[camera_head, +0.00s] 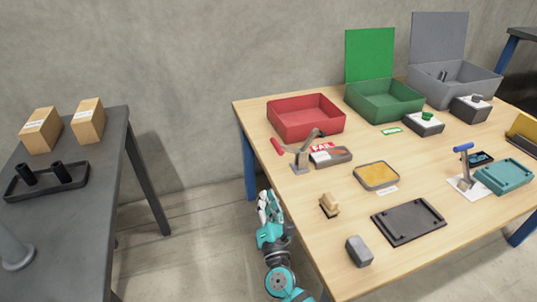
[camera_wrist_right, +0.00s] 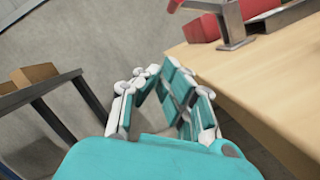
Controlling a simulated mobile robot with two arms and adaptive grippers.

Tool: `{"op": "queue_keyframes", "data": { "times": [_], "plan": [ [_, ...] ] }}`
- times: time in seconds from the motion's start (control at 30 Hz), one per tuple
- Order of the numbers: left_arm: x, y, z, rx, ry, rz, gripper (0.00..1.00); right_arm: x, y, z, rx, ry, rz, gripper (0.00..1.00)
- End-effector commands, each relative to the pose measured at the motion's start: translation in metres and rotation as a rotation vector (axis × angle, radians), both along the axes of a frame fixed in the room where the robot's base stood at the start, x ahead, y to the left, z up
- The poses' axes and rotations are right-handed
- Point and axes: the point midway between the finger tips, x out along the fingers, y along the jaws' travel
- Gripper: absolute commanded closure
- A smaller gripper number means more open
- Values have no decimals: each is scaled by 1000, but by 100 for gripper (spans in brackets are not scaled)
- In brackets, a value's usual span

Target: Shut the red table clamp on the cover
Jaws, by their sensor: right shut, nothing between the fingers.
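The red-handled table clamp (camera_head: 300,167) stands near the left edge of the wooden table. Its red handle (camera_head: 278,147) points left, and its metal arm slants up to the right with a dark tip raised. A grey block with a red-and-white label (camera_head: 331,158) lies beside it; I cannot tell whether this is the cover. My right gripper (camera_head: 264,197) is shut and empty, off the table's left edge, below and left of the clamp. In the right wrist view the gripper (camera_wrist_right: 158,82) is apart from the clamp's metal stand (camera_wrist_right: 235,30). My left gripper is out of view.
Red (camera_head: 305,130), green (camera_head: 390,103) and grey bins stand along the back. A blue-handled clamp (camera_head: 464,165), yellow-filled tray (camera_head: 377,176), dark plate (camera_head: 408,222), tan block (camera_head: 329,205) and grey block (camera_head: 359,251) are on the table. A dark table (camera_head: 80,195) stands left.

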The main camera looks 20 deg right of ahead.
Motion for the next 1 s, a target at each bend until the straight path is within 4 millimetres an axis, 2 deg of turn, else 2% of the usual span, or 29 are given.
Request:
{"op": "queue_keyframes", "data": {
  "times": [0.27, 0.43, 0.67, 0.9, 1.0],
  "plan": [
    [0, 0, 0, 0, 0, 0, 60, 0, 0, 0, 1, 1, -1, 100],
    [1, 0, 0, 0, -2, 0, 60, 11, -2, 2, 1, -1, -2, 100],
    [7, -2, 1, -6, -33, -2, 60, 53, -7, 10, 1, -2, -3, 100],
    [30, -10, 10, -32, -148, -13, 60, 102, -14, 20, 2, 0, -1, 100],
    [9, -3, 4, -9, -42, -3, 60, 98, -22, 30, 4, 2, -2, 100]
  ]
}}
